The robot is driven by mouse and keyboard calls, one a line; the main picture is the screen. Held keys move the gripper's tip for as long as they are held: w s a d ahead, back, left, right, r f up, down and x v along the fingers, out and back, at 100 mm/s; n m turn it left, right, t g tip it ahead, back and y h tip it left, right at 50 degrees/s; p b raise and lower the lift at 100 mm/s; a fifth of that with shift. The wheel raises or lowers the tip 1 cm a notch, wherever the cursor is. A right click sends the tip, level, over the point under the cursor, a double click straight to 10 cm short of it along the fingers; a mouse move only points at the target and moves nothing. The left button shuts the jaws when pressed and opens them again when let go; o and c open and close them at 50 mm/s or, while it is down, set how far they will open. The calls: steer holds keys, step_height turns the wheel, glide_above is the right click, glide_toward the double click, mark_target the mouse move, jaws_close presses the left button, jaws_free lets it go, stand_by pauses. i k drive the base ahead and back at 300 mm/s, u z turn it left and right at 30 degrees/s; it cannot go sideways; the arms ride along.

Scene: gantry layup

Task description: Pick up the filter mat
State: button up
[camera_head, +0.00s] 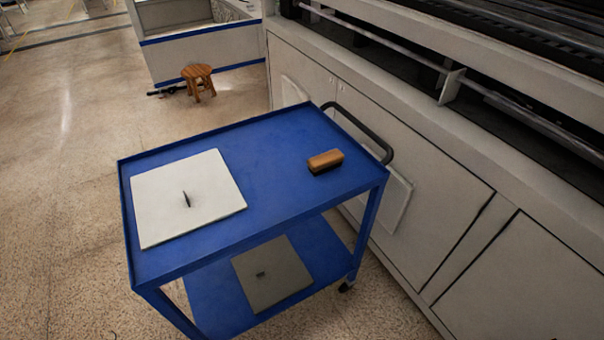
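Two flat square pieces could be the filter mat, and I cannot tell which one is. A white square panel (165,205) lies flat on the left part of the blue cart's top (262,160), with a small dark upright tab at its middle. A grey square panel (285,276) with a small dark tab lies on the cart's lower shelf (215,299), partly under the top's front edge. My gripper is not in view.
A wooden block brush (325,161) lies on the cart top's right part. The cart has a black handle (375,142) beside grey machine cabinets (440,205). A wooden stool (198,77) stands behind. Floor on the left is clear.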

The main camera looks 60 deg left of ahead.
mark_target(176, 199)
steer(key=u, duration=2.75)
steer(key=k, duration=0.45)
steer(key=z, duration=0.55)
steer(key=i, duration=1.2)
steer(key=u, duration=0.75)
